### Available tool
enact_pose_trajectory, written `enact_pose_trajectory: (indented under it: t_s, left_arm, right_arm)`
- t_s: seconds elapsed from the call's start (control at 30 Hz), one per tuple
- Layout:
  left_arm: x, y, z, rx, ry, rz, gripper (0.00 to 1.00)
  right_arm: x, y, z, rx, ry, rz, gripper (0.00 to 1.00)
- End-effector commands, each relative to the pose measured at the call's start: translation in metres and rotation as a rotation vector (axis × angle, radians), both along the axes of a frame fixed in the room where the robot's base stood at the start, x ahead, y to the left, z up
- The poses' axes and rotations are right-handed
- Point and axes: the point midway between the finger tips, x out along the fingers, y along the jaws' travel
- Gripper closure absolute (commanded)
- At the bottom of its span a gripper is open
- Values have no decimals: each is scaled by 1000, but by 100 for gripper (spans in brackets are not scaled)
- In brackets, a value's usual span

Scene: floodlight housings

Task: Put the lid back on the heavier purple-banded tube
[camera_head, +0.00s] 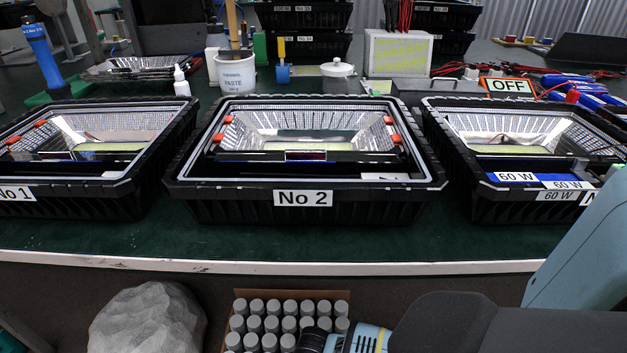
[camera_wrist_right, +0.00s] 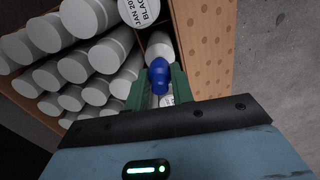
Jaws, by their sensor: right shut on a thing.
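My right gripper (camera_wrist_right: 160,80) shows in the right wrist view with its green fingers shut on a small blue tapered piece (camera_wrist_right: 158,74). A bit of white with print shows between the fingers below it; I cannot tell whether it belongs to the blue piece. The gripper is at a cardboard box (camera_wrist_right: 215,60) of white tubes with grey ends (camera_wrist_right: 76,67). In the head view, these tubes (camera_head: 273,306) stand in the box (camera_head: 335,294) at the bottom, with part of my right gripper in front. No purple band is visible. My left gripper is out of view.
Floodlight housings No 1 (camera_head: 60,205), No 2 (camera_head: 235,209) and one at the right (camera_head: 470,205) line the green bench (camera_head: 300,240). A grey rock-like lump (camera_head: 147,320) lies left of the box. The bench's front strip is clear.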

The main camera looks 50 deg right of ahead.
Motion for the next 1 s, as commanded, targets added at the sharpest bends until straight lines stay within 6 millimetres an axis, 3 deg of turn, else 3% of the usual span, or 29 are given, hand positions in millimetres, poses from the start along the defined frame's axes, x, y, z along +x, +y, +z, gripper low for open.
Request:
enact_pose_trajectory:
  t_s: [0.1,0.13,0.3,0.5,0.67,1.0]
  left_arm:
    - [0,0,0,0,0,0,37]
    - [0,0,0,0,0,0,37]
    - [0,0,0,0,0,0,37]
    - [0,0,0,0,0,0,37]
    - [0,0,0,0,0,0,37]
    - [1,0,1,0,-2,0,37]
  right_arm:
    - [0,0,0,0,0,0,98]
    - [0,0,0,0,0,0,74]
    - [0,0,0,0,0,0,52]
    - [0,0,0,0,0,0,51]
    - [0,0,0,0,0,0,30]
    - [0,0,1,0,0,0,29]
